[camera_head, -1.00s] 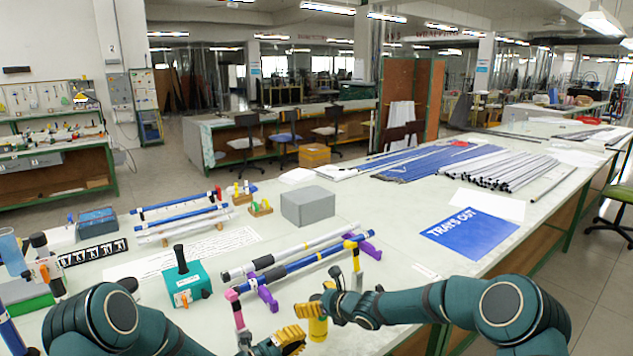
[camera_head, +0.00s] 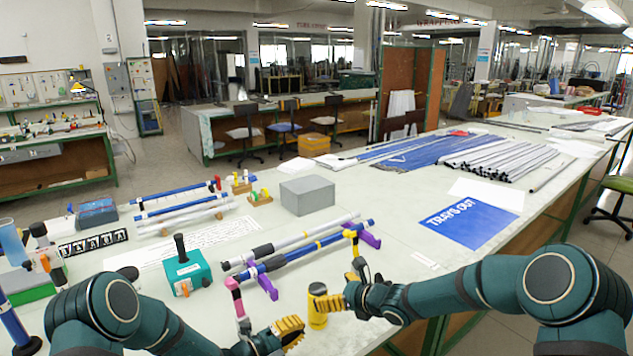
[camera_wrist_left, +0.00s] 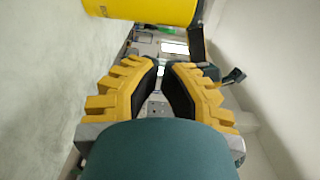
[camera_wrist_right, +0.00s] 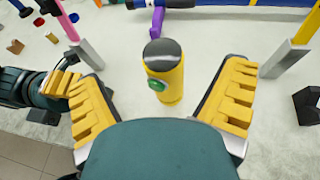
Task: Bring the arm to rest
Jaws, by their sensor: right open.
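My left gripper (camera_head: 295,325) is low over the near part of the bench. In the left wrist view its fingers (camera_wrist_left: 160,65) lean close together with a narrow gap, and nothing shows between them. My right gripper (camera_head: 325,298) is open beside a yellow cylinder (camera_head: 318,308) with a dark top. In the right wrist view the cylinder (camera_wrist_right: 165,75) stands upright ahead of the spread fingers (camera_wrist_right: 165,85), with clear space on both sides. A yellow body (camera_wrist_left: 150,10) also shows at the top of the left wrist view.
Rods (camera_head: 300,245) lie across purple supports (camera_head: 369,239) beyond the grippers. A teal box with a black handle (camera_head: 187,270) stands left of them. A grey block (camera_head: 307,195) and a blue sign (camera_head: 468,222) are farther back.

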